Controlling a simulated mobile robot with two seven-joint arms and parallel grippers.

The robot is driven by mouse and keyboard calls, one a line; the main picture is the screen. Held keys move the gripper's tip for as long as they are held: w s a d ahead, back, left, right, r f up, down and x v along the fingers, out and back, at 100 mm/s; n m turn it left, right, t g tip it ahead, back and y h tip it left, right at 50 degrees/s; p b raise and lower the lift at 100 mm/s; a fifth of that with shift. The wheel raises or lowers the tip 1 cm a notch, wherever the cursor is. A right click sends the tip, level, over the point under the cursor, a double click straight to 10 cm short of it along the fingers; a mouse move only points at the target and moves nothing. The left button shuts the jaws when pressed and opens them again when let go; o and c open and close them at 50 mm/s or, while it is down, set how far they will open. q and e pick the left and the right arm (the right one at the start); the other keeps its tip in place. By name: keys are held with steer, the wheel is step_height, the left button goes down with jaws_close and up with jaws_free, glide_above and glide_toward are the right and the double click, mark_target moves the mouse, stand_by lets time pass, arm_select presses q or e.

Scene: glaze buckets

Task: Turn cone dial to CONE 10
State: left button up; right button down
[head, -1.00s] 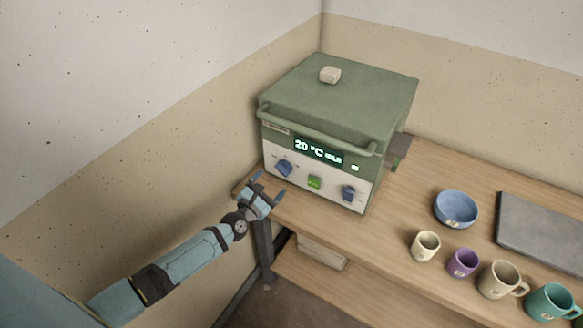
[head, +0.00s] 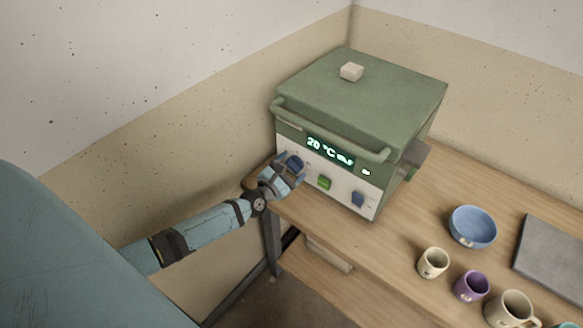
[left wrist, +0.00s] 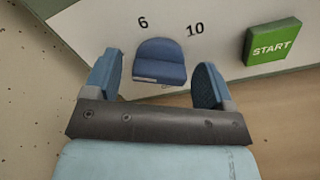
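The green kiln (head: 360,110) stands on the bench with a pale front panel. Its left blue knob is the cone dial (left wrist: 160,62), with printed marks 6 and 10 above it in the left wrist view. The dial also shows in the head view (head: 295,163), partly covered by my gripper. My left gripper (left wrist: 157,82) is open, with one finger on each side of the dial and visible gaps to it. From these views I cannot tell whether the fingertips reach the panel. My right gripper is not in view.
A green START button (left wrist: 271,44) is right of the dial, and a second blue knob (head: 359,199) is farther right. The kiln display (head: 330,151) reads 20 °C. A blue bowl (head: 472,226) and several mugs stand on the bench (head: 400,225) at the right.

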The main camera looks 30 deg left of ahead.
arm_select(q)
steer(key=c, duration=0.8)
steer(key=shift+o, duration=0.2)
steer(key=shift+m, duration=0.3)
steer(key=m, duration=0.3)
steer(key=shift+m, duration=0.4)
steer(key=m+p, duration=0.1)
steer(key=m, duration=0.4)
steer(key=shift+d+f, duration=0.1)
steer(key=m+p, duration=0.1)
steer(key=m, duration=0.5)
steer(key=shift+m, duration=0.4)
steer(key=m+p, duration=0.1)
steer(key=m, duration=0.5)
steer(key=shift+f+p, duration=0.15)
steer(key=shift+p, duration=0.15)
